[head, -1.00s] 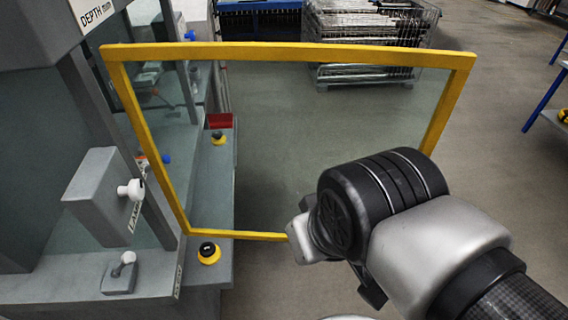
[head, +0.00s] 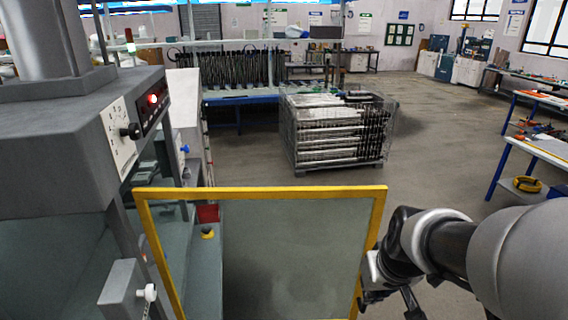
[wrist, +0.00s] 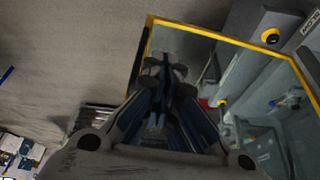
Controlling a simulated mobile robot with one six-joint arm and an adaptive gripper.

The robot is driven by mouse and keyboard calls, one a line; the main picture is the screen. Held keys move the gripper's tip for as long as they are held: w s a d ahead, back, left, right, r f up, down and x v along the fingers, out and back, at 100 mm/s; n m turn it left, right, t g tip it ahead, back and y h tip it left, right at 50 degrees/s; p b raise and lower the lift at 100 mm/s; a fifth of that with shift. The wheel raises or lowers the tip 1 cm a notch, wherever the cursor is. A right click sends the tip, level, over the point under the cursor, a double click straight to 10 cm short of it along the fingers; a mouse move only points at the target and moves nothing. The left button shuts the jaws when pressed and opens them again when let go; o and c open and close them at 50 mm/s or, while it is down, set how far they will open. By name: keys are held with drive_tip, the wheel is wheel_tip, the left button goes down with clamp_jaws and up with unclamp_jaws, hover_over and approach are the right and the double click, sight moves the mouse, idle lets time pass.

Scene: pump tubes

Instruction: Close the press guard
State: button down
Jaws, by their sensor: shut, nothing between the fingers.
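The press guard (head: 262,193) is a clear panel in a yellow frame. It stands open, swung out from the left side where it meets the grey press (head: 60,140). In the wrist view the guard's yellow frame (wrist: 215,36) runs across the upper right. My gripper (head: 368,296) is at the guard's free right edge, low in the head view. In the wrist view my gripper (wrist: 165,72) is shut and empty, with its fingertips in front of the panel near the free edge. I cannot tell whether it touches the frame.
A white knob on a grey box (head: 148,292) sits on the press front by the guard. A wire crate of metal bars (head: 335,130) stands behind on the floor. Blue-legged benches (head: 535,150) are at the right. The floor between is clear.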

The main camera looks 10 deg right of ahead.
drive_tip(key=b, duration=0.3)
approach(354, 284)
drive_tip(key=s+a+f, duration=0.2)
drive_tip(key=s+f, duration=0.2)
drive_tip(key=f, duration=0.1)
drive_tip(key=w, duration=0.4)
drive_tip(key=shift+w+d+r, duration=0.15)
drive_tip(key=shift+d+r, duration=0.1)
drive_tip(key=shift+w, duration=0.1)
